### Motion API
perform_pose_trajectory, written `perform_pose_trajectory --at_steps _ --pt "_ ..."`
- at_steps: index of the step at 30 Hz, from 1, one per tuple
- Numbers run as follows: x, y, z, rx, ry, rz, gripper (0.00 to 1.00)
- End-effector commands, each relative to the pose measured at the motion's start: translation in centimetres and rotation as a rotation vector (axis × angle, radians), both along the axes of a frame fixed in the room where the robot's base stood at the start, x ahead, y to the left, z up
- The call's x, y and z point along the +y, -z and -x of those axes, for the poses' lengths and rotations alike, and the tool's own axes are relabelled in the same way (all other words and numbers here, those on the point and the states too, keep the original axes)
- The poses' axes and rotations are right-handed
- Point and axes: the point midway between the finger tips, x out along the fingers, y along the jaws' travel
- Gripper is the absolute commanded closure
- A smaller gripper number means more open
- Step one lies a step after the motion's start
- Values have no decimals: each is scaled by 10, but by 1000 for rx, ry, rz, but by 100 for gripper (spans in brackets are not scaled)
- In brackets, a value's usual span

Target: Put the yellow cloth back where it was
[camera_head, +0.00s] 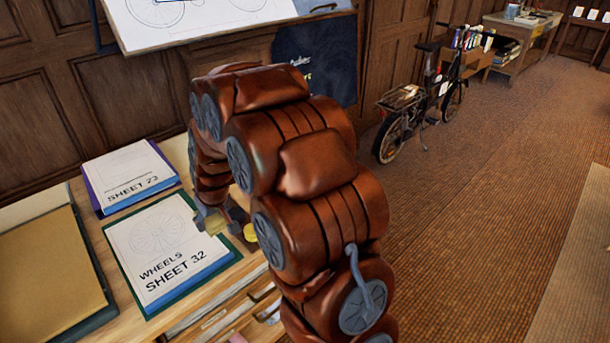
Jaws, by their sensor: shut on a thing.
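My gripper (213,213) is partly hidden behind my own reddish-brown arm. It points down over the right part of the pad labelled "WHEELS SHEET 32" (160,245). It is shut on a small dull-yellow piece that looks like the yellow cloth (216,226). The cloth shows just below the fingers, over or near the pad's right edge; I cannot tell whether it touches the paper. Much of the table to the right of the gripper is hidden by my arm.
A pad labelled "SHEET 23" (128,172) lies behind. A tan board (48,272) lies at the left. A small bright-yellow object (250,232) sits right of the gripper. A drafting board (200,18) stands behind. Open floor (480,200) and a bicycle (405,115) are to the right.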

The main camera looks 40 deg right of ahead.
Motion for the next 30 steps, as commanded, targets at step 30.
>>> perform_pose_trajectory --at_steps 30 --pt "-245 -8 59 -13 20 3 71"
